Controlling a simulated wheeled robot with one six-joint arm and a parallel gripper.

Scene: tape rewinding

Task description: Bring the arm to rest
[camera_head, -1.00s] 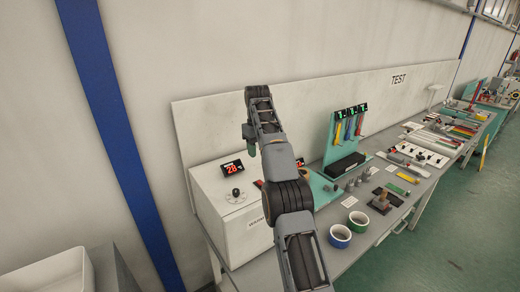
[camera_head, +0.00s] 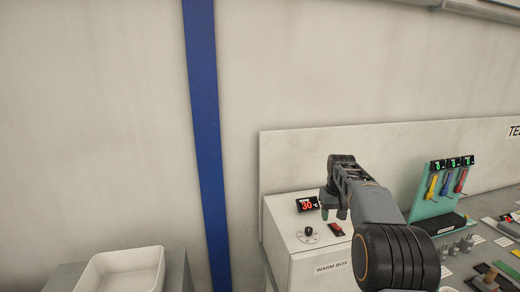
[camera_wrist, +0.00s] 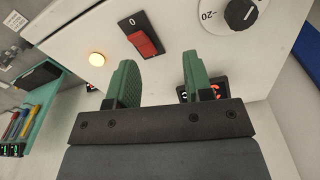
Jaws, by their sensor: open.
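My gripper (camera_head: 329,211) is at the end of my raised arm, above the white warm box (camera_head: 287,244). In the wrist view its two green fingers (camera_wrist: 160,78) stand apart with nothing between them. Beyond them the box face shows a red switch (camera_wrist: 146,37), a lit round lamp (camera_wrist: 97,59) and a black knob (camera_wrist: 241,13). The fingers appear clear of the box, though the exact gap cannot be told.
The box display (camera_head: 308,204) reads 30. A white tray (camera_head: 120,272) is at lower left. A blue post (camera_head: 205,140) runs up the wall.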

